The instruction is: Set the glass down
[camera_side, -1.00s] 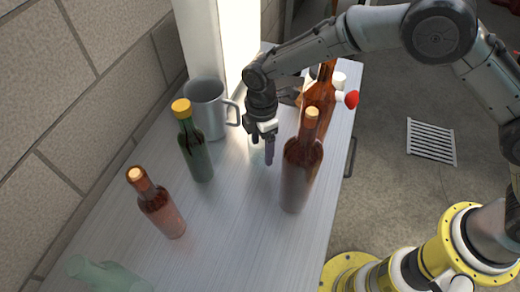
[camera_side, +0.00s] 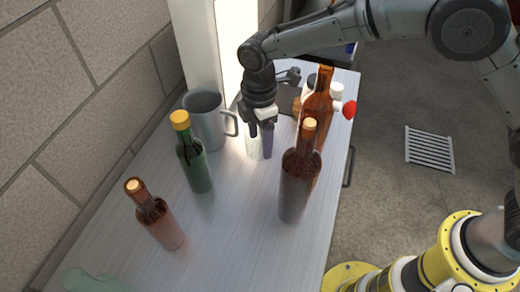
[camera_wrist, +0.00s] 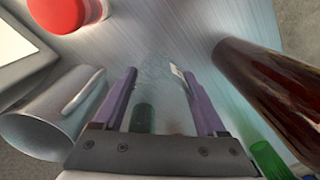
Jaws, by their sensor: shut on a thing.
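My gripper (camera_side: 260,152) points down over the table between the grey mug and the dark bottle. It is shut on a clear glass (camera_side: 252,145), which is faint and hard to make out against the bright tabletop. In the wrist view the purple fingers of my gripper (camera_wrist: 158,85) stand on either side of the glass (camera_wrist: 160,72), with only thin outlines showing. I cannot tell whether its base touches the table.
The grey mug (camera_side: 205,125) stands close left, a dark bottle (camera_side: 298,185) close right, and an amber bottle (camera_side: 318,105) behind it. A yellow-capped green bottle (camera_side: 195,165) and a reddish bottle (camera_side: 160,222) stand front left.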

